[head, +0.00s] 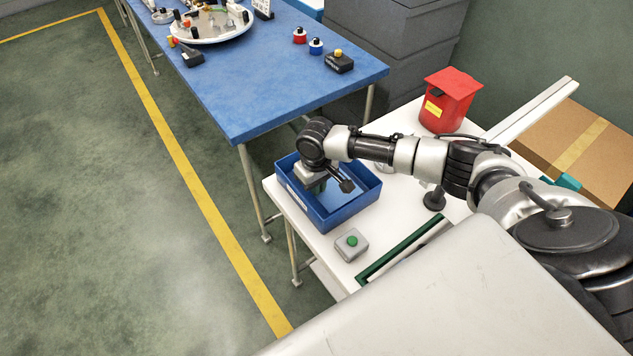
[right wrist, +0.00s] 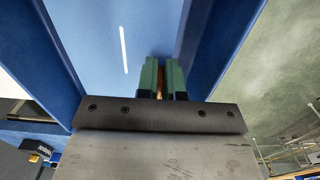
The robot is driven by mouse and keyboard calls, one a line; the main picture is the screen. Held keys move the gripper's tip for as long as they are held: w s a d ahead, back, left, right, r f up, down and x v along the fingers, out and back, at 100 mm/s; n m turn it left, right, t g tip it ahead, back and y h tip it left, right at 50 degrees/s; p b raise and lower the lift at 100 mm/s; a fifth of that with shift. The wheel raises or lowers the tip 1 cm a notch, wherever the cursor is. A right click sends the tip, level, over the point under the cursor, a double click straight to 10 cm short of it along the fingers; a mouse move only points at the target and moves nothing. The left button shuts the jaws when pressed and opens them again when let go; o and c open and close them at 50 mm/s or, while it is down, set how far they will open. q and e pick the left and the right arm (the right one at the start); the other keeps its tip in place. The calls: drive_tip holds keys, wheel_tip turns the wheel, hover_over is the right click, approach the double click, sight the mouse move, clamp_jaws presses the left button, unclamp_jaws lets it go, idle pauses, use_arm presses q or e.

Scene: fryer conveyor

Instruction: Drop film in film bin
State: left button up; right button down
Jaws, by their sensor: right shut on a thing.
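My right gripper (head: 318,186) reaches down into a blue open-topped bin (head: 335,222) with a pale label, on the white table. In the right wrist view its green fingertips (right wrist: 164,80) are close together inside the bin, with the dark blue bin walls (right wrist: 215,50) on both sides. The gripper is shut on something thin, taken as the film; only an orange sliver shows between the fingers. A glossy light blue surface (right wrist: 110,40) with a white streak lies beyond them; I cannot tell whether it is film or the bin floor. My left gripper is out of view.
A red bin (head: 450,98) with a yellow label stands at the back of the white table (head: 310,225). A grey box with a green button (head: 351,243) sits in front of the blue bin. A blue table (head: 250,85) is behind; a cardboard box (head: 580,145) is at right.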

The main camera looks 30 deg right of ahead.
drive_tip(key=c, duration=0.6)
unclamp_jaws()
wheel_tip(320, 180, up, 10)
drive_tip(key=p, duration=1.1)
idle(0.5)
